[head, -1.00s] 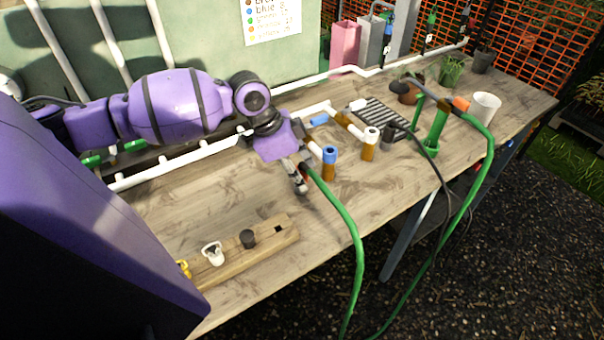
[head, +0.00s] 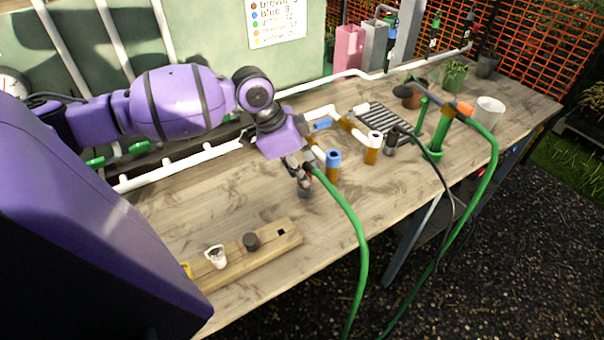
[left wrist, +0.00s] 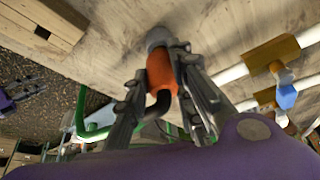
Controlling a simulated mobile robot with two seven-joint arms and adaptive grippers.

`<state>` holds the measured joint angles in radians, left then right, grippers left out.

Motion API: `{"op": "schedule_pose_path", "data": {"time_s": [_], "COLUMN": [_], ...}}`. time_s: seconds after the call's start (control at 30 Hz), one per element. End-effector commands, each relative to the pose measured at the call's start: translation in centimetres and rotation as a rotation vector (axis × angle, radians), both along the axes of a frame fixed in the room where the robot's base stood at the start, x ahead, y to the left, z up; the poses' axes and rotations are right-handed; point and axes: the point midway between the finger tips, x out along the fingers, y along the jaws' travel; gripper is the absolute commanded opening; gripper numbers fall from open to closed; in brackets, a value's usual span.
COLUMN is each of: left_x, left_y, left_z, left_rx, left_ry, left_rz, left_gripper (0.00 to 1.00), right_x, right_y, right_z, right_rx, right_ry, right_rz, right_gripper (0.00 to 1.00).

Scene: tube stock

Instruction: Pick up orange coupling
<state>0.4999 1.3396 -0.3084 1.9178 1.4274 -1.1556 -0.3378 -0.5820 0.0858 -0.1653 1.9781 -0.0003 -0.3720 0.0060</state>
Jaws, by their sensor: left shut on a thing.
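My left gripper (head: 304,183) is low over the bench, left of the brown pipe piece with the blue top (head: 333,163). In the left wrist view, its two fingers (left wrist: 165,85) are closed on the sides of the orange coupling (left wrist: 161,70). The coupling has a grey end (left wrist: 157,38) towards the wooden bench top and a black curved piece on its other side. In the head view the coupling is mostly hidden by the gripper. I cannot tell whether it touches the bench.
A green hose (head: 354,222) runs from beside the gripper over the bench's front edge. A wooden block (head: 225,268) with fittings lies front left. Another orange piece (head: 464,108) sits on a green hose at the right. White pipes run behind.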

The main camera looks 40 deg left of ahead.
Motion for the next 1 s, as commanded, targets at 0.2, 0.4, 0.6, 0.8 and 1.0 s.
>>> {"op": "schedule_pose_path", "data": {"time_s": [0.2, 0.4, 0.6, 0.8, 1.0], "left_x": [-1.5, -4.5, -7.8, -9.6, -10.2], "left_y": [-1.5, -4.3, -7.5, -9.2, -9.7], "left_z": [4.2, 8.3, 10.1, 11.2, 11.5], "left_rx": [0.000, 0.001, 0.001, -0.001, -0.001], "left_ry": [-0.004, -0.006, -0.003, -0.002, -0.002], "left_rz": [-0.007, -0.009, -0.007, -0.004, -0.001], "left_gripper": [0.00, 0.00, 0.00, 0.00, 0.00], "right_x": [0.4, 0.5, 0.4, 0.2, 0.2], "right_y": [0.0, 0.3, 0.7, 0.7, 0.5], "right_z": [0.6, 1.1, 1.1, 0.9, 0.8], "right_rx": [0.001, 0.007, 0.013, 0.012, 0.011], "right_ry": [-0.007, -0.009, -0.007, -0.002, -0.001], "right_rz": [-0.001, 0.001, 0.005, 0.004, 0.002], "right_gripper": [0.40, 0.40, 0.40, 0.40, 0.40]}}
